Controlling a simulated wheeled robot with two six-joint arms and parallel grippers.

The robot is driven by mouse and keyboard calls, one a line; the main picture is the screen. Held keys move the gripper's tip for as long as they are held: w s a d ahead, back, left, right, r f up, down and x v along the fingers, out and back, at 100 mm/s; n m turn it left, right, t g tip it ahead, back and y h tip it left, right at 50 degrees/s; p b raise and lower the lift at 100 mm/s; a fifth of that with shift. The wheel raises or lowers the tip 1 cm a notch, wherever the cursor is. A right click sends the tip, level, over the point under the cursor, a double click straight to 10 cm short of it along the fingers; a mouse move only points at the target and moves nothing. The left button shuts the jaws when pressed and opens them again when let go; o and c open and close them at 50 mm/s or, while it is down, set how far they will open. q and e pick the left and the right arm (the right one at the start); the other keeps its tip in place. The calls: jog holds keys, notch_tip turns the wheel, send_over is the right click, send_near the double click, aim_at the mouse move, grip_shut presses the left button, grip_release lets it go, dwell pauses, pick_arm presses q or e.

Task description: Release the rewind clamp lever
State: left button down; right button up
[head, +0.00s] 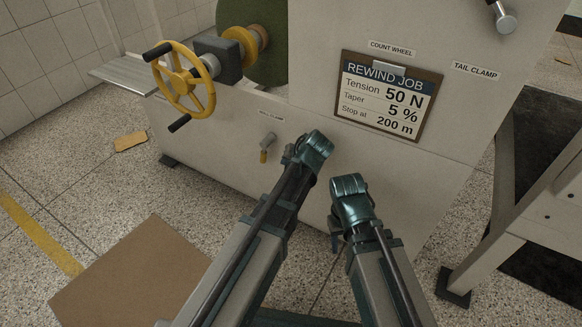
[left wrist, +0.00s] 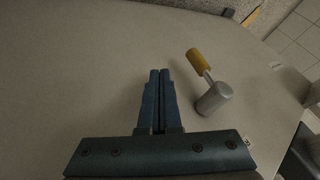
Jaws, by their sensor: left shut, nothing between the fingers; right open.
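The clamp lever (head: 264,154) is on the white front panel, below a small label (head: 271,117) too small to read surely. It has a grey round hub and a yellow grip that hangs down in the head view. In the left wrist view the lever's yellow grip (left wrist: 198,62) and grey hub (left wrist: 214,98) lie right of my fingers. My left gripper (head: 288,154) is just right of the lever, apart from it; its fingers (left wrist: 159,72) are shut and empty. My right gripper (head: 335,240) is lower right, away from the lever, open, its fingers partly hidden.
A yellow handwheel (head: 206,90) with black handles sticks out at the upper left. A REWIND JOB board (head: 388,94) hangs on the panel. A grey TAIL CLAMP lever (head: 505,22) is at the upper right. A brown sheet (head: 140,280) lies on the floor. The panel around the lever is clear.

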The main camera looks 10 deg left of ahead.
aim_at(265, 157)
pick_arm(q)
jog(key=a, duration=0.1)
jog(key=w+a, duration=0.1)
jog(key=a, duration=0.1)
jog(key=a+f, duration=0.1)
jog(key=a, duration=0.1)
jog(key=shift+w, duration=0.35)
pick_arm(e)
jog(key=shift+f, duration=0.55)
pick_arm(q)
jog(key=shift+w+a+f+b, duration=0.2)
jog(key=shift+a+f+b, duration=0.15)
jog(key=shift+a, duration=0.2)
pick_arm(e)
jog(key=shift+f, duration=0.3)
pick_arm(q)
jog(key=shift+w+a+f, duration=0.1)
jog(key=shift+w+a, duration=0.2)
jog(key=shift+a, duration=0.6)
pick_arm(e)
jog(key=shift+f, duration=0.1)
pick_arm(q)
jog(key=shift+w+a, duration=0.15)
jog(key=shift+a, duration=0.05)
dwell(1.4)
jog(key=shift+d+f, duration=0.1)
pick_arm(e)
jog(key=shift+f, duration=0.1)
dwell(0.8)
